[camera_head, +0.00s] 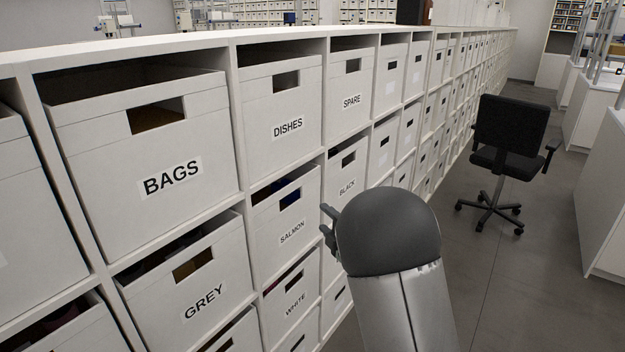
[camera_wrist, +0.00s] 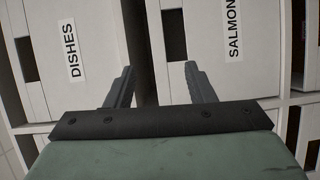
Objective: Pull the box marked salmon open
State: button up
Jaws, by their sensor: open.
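The white box marked SALMON (camera_head: 278,236) sits in the shelf wall, below the box marked DISHES (camera_head: 283,112) and above the one marked WHITE. It has a dark handle slot near its top edge and looks pushed in. My gripper (camera_head: 327,225) is to the right of the SALMON box, in front of the shelf. In the wrist view the SALMON box (camera_wrist: 232,60) is at upper right and the DISHES box (camera_wrist: 85,65) at upper left. My gripper (camera_wrist: 160,85) is open and empty, its two fingers pointing at the gap between these boxes, without clear contact.
Boxes marked BAGS (camera_head: 150,150), GREY (camera_head: 190,285), SPARE (camera_head: 350,95), BLACK (camera_head: 345,180) and WHITE (camera_head: 291,300) surround it in the white shelf. A black office chair (camera_head: 507,150) stands at right on the grey floor (camera_head: 500,290). The aisle between is free.

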aim_at(291, 189)
jog(key=shift+n+y, duration=0.4)
jog(key=p+x, duration=0.5)
jog(key=x, duration=1.2)
jog(key=shift+w+a+r, duration=0.15)
jog(key=shift+w+a, duration=0.1)
jog(key=shift+a, duration=0.15)
grip_shut()
jog(key=shift+s, duration=0.1)
